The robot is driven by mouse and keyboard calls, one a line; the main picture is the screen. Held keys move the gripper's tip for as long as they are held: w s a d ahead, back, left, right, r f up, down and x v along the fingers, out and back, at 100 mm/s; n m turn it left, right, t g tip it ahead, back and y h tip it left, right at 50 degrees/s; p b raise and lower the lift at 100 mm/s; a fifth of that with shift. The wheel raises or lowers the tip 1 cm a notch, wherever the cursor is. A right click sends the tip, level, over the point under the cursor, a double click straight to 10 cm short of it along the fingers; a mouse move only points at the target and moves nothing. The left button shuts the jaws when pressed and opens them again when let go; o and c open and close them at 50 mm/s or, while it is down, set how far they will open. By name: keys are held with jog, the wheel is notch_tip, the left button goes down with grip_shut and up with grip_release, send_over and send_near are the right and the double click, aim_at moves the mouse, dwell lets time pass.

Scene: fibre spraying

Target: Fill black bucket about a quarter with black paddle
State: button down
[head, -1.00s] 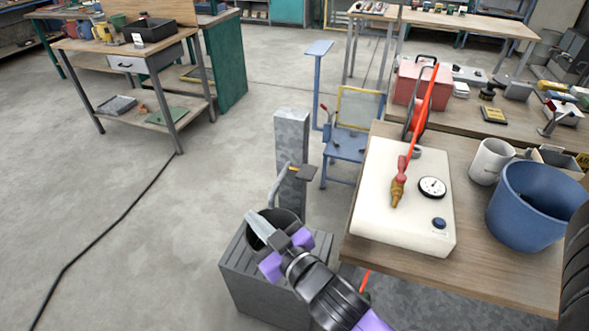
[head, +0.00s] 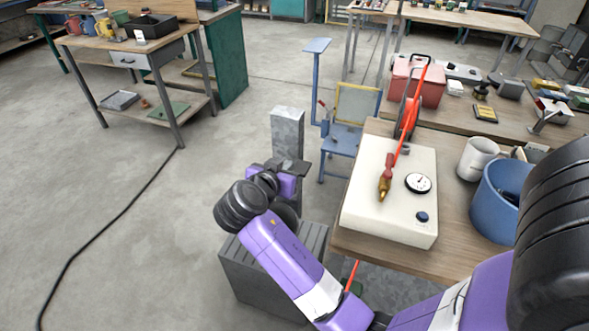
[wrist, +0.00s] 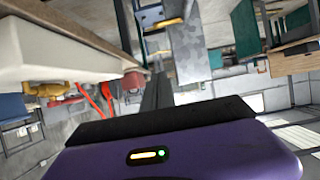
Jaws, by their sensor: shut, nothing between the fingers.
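The black bucket (head: 289,214) stands on the grey ribbed block, mostly hidden behind my arm in the head view; its contents are out of sight. The black paddle (head: 300,168) sticks out from the grey metal post (head: 288,132), just beyond my gripper (head: 284,175). My gripper's black fingers (wrist: 156,88) are shut and empty, pointing toward the post. I cannot tell whether they touch the paddle.
A wooden table (head: 350,247) to the right carries a white box with a gauge (head: 400,215), a red-and-brass nozzle (head: 386,184), a white mug (head: 475,158) and a blue bucket (head: 488,205).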

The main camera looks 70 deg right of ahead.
jog(key=shift+d, duration=0.1)
dwell(0.3)
jog(key=p, duration=0.3)
send_over(297, 170)
jog(key=a, duration=0.1)
jog(key=f, duration=0.2)
jog(key=s+f, duration=0.1)
jog(key=f, duration=0.4)
jog(key=shift+a+f, duration=0.15)
jog(key=shift+a, duration=0.2)
jog(key=shift+f, duration=0.5)
jog(key=shift+a+f, duration=0.1)
